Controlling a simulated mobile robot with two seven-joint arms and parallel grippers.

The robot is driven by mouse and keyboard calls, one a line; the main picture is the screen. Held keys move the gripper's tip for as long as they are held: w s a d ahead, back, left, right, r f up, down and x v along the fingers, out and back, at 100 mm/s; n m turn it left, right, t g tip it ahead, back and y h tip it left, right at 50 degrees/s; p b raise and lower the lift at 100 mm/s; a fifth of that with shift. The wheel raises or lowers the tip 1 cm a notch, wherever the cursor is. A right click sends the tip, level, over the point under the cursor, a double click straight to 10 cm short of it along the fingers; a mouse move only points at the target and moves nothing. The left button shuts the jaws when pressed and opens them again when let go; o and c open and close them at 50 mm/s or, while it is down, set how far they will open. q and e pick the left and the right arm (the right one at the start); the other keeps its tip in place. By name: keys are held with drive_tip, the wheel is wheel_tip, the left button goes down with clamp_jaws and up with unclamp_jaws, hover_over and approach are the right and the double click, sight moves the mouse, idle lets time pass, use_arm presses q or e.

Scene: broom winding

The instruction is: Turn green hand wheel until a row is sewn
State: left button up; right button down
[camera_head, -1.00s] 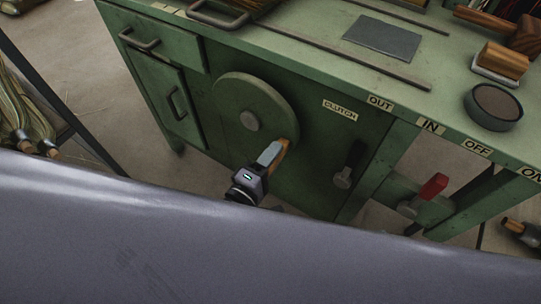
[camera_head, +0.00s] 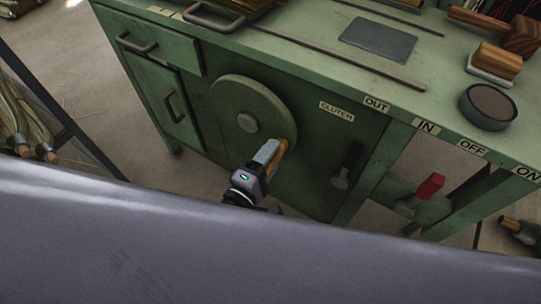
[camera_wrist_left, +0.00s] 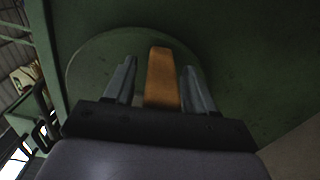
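The green hand wheel (camera_head: 230,98) is a round disc on the front of the green machine cabinet, with a grey hub (camera_head: 247,122) at its centre. Its orange-brown wooden handle (camera_head: 281,150) sticks out near the wheel's lower right rim. My left gripper (camera_head: 266,154) is at this handle. In the left wrist view the handle (camera_wrist_left: 162,78) stands between the two grey fingers, with a narrow gap on each side, so the gripper looks open around it. The wheel (camera_wrist_left: 85,62) fills the background there. My right gripper is not in view.
Right of the wheel are a dark clutch lever (camera_head: 346,165) and a red-handled lever (camera_head: 428,187). The cabinet top (camera_head: 300,35) holds a round dark pot (camera_head: 488,106) and a wooden brush (camera_head: 495,62). Broom bundles (camera_head: 18,125) stand at the left. My own grey arm covers the bottom.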

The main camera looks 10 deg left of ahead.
use_arm(q)
drive_tip(key=v, duration=0.7)
drive_tip(key=shift+r, duration=0.1)
idle(0.5)
